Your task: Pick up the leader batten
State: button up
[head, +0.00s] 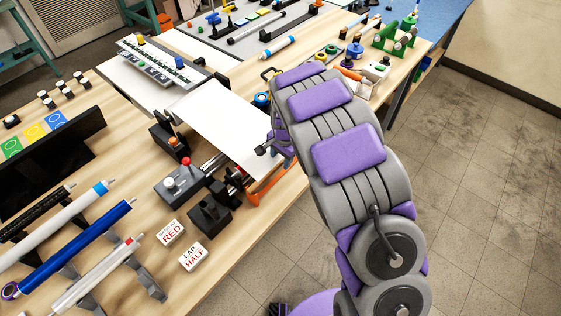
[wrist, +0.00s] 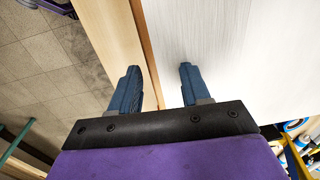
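My gripper (wrist: 159,67) is open in the wrist view, with its two blue-grey fingers apart and nothing held. A thin brown wooden strip (wrist: 144,42), which looks like the leader batten, runs along the edge of a white sheet (wrist: 215,50). In the picture the strip passes between the fingers; I cannot tell how far below them it lies. In the head view the white sheet (head: 222,118) slopes across the bench to rollers. My arm hides part of this area, and I cannot clearly make out the strip or fingertips there.
A control box with a red knob (head: 186,163) and dark brackets (head: 209,215) stand near the sheet. Several rolls, including a blue one (head: 75,246), lie on a rack at left. The wooden bench (head: 265,218) has bare room at its near edge; open tiled floor (head: 480,190) lies right.

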grip_shut()
jog(key=shift+r, duration=0.15)
dwell(0.4)
